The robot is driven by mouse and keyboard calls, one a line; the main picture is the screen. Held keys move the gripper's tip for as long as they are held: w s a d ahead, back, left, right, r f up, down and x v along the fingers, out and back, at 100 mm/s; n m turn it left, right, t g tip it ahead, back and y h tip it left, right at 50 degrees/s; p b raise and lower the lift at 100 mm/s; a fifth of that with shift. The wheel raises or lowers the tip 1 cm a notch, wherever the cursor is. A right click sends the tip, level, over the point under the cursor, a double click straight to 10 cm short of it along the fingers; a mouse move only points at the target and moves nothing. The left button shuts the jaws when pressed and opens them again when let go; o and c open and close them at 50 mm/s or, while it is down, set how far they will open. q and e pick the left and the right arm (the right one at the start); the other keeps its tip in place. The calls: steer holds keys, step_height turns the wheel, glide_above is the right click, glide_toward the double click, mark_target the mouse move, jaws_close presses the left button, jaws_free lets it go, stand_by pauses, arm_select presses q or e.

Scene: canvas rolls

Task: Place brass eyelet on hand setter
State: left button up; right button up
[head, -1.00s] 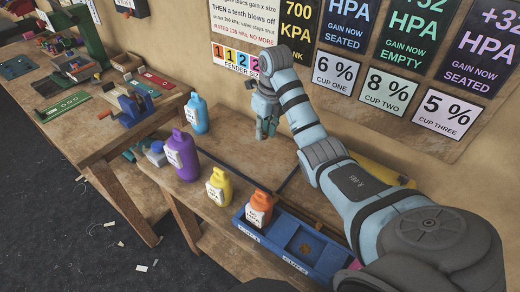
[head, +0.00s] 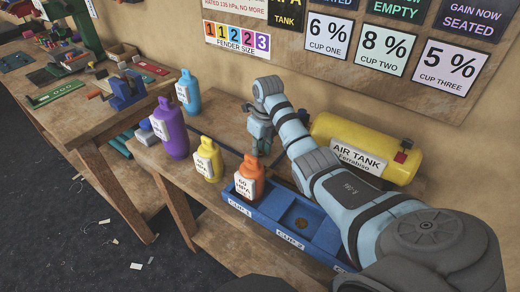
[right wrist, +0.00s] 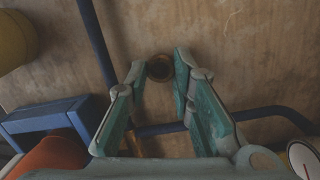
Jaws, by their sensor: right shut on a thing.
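My right gripper (head: 261,148) is over the bench top, behind the orange bottle. In the right wrist view, its fingers (right wrist: 160,72) are shut on a small dark brass ring, the brass eyelet (right wrist: 159,67), held at the fingertips. The eyelet is too small to make out in the head view. I cannot pick out a hand setter in either view. My left gripper is not in view.
A blue tray (head: 270,210) holds an orange bottle (head: 250,178) and, in cup two, a small brown disc. Yellow (head: 207,160), purple (head: 170,130) and blue bottles (head: 189,92) stand left. A yellow air tank (head: 365,140) lies behind my arm. A dark hose (right wrist: 97,45) crosses the bench.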

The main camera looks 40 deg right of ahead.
steer(key=shift+w+f, duration=0.1)
steer(key=o, duration=0.3)
steer(key=shift+w+f, duration=0.1)
steer(key=shift+f, duration=0.05)
steer(key=o, duration=0.4)
steer(key=shift+o, duration=0.2)
